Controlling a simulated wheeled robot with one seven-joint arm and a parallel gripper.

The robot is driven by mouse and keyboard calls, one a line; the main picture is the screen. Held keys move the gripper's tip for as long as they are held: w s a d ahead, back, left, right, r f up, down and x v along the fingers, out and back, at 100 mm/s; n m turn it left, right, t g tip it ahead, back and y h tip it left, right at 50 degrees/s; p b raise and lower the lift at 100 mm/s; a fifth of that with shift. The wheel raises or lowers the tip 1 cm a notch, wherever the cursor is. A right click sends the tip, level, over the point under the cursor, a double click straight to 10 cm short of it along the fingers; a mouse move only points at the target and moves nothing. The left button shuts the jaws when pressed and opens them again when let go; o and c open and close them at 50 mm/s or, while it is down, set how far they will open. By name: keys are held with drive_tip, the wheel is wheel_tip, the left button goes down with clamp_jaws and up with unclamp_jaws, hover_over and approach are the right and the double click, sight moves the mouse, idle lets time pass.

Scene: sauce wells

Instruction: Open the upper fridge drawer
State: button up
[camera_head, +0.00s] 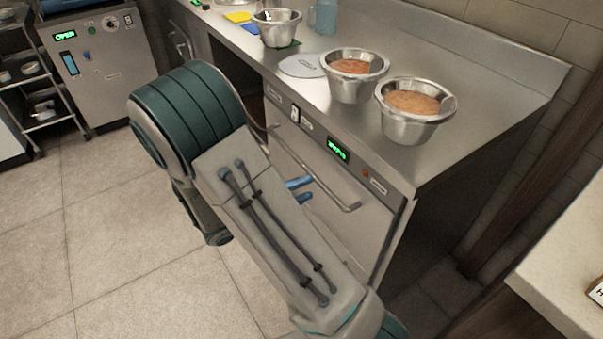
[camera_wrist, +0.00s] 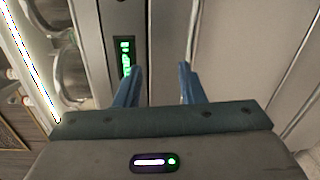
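The fridge front (camera_head: 372,228) under the steel counter has a long bar handle (camera_head: 335,192) below a control strip with a green display (camera_head: 338,150). The drawer with this handle looks shut. My gripper (camera_head: 300,190) has two blue fingers apart, close to the handle and just below it in the head view. In the wrist view my gripper (camera_wrist: 158,72) is open with nothing clearly between its fingers. The handle (camera_wrist: 193,35) runs down to the right fingertip there; I cannot tell whether they touch. The green display (camera_wrist: 126,52) is near the left finger. My arm hides the lower part of the front.
Steel bowls of orange sauce (camera_head: 354,68) (camera_head: 412,102) stand on the countertop (camera_head: 480,90). Another steel bowl (camera_head: 277,28) stands farther back, near a round lid (camera_head: 302,66). A pale worktop (camera_head: 570,270) is at the right.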

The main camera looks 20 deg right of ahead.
sight(301, 162)
drive_tip(key=w+a+f+n+t+b, duration=0.35)
drive_tip(key=w+a+f+t, duration=0.25)
drive_tip(key=f+t, duration=0.2)
drive_tip(key=shift+n, duration=0.35)
drive_tip(key=x, duration=1.4)
drive_tip(key=shift+s+r, duration=0.1)
drive_tip(key=shift+r, duration=0.1)
clamp_jaws()
